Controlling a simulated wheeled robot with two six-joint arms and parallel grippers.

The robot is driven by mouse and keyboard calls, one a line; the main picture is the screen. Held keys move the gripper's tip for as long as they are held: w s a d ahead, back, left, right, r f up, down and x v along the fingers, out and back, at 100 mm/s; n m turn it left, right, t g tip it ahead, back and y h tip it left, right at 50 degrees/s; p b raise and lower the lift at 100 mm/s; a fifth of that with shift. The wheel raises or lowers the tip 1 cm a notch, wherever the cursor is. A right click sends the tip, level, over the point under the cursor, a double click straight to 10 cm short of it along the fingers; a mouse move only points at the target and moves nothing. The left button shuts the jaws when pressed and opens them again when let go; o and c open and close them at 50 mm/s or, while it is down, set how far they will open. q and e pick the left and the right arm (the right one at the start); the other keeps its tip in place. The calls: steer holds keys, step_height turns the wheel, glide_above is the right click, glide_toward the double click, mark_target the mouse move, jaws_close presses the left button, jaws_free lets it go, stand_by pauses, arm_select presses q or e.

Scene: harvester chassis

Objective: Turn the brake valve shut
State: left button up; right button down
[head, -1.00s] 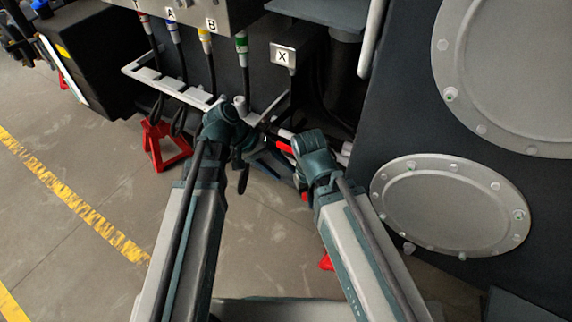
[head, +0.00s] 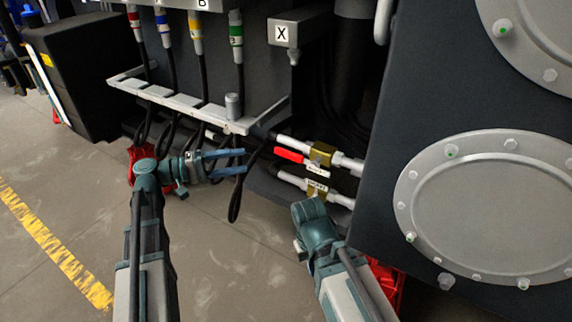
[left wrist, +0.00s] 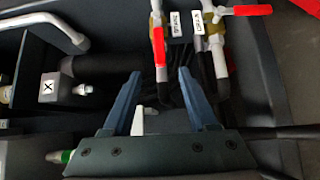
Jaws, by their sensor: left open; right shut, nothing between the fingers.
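Two brass valves sit on pale pipes beside the dark chassis. The upper valve (head: 321,154) has a red handle (head: 289,155) lying along its pipe; this handle also shows in the left wrist view (left wrist: 159,47). The lower valve (head: 316,190) has a small label too blurred to read, so I cannot tell which is the brake valve. In the left wrist view another red handle (left wrist: 252,10) lies crosswise. My left gripper (head: 238,162) is open and empty, left of the valves, its fingers pointing towards them. My right gripper (head: 305,210) is shut and empty below the lower valve; its fingertips are unclear.
A pale rail (head: 180,100) and hanging black hoses (head: 238,200) are close to my left gripper. A box marked X (head: 295,30) is above. A dark panel with round covers (head: 490,205) bounds the right. Open floor (head: 230,270) lies below.

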mark_target(283, 154)
arm_select(q)
steer(key=x, duration=1.3)
steer(key=shift+w+d, duration=0.1)
steer(key=shift+d, duration=0.3)
jaws_close()
stand_by(1.0)
